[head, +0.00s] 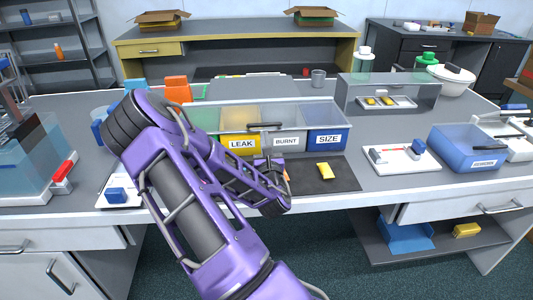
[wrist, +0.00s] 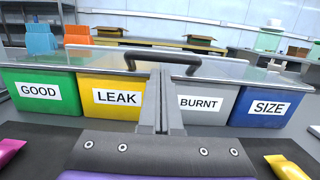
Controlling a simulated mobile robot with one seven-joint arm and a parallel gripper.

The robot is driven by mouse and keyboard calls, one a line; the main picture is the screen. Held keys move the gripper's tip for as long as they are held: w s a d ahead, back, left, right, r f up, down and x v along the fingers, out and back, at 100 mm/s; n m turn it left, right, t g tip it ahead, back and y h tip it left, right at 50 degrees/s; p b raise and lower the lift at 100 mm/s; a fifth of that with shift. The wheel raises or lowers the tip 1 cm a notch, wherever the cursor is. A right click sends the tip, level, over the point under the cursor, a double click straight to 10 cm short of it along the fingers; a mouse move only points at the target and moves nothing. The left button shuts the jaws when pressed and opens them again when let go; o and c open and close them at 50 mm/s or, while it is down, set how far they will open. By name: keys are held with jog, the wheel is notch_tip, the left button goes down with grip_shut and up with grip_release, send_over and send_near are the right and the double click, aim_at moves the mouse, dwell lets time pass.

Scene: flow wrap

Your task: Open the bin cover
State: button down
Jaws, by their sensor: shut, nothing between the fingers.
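The bin cover (head: 305,112) is a clear panel lying flat over a row of bins. A dark bar handle (head: 265,126) sits at its front edge; it also shows in the wrist view (wrist: 190,58). Below it are the green GOOD bin (wrist: 20,104), yellow LEAK bin (wrist: 92,100), grey BURNT bin (wrist: 225,116) and blue SIZE bin (wrist: 248,120).
A dark mat (head: 345,184) with a yellow packet (head: 325,171) lies before the bins. A pink packet (wrist: 12,150) shows at left in the wrist view.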

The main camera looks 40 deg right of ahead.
jog(key=shift+w+d+r, duration=0.3)
jog(key=shift+w+r, duration=0.2)
jog(key=shift+r, duration=0.35)
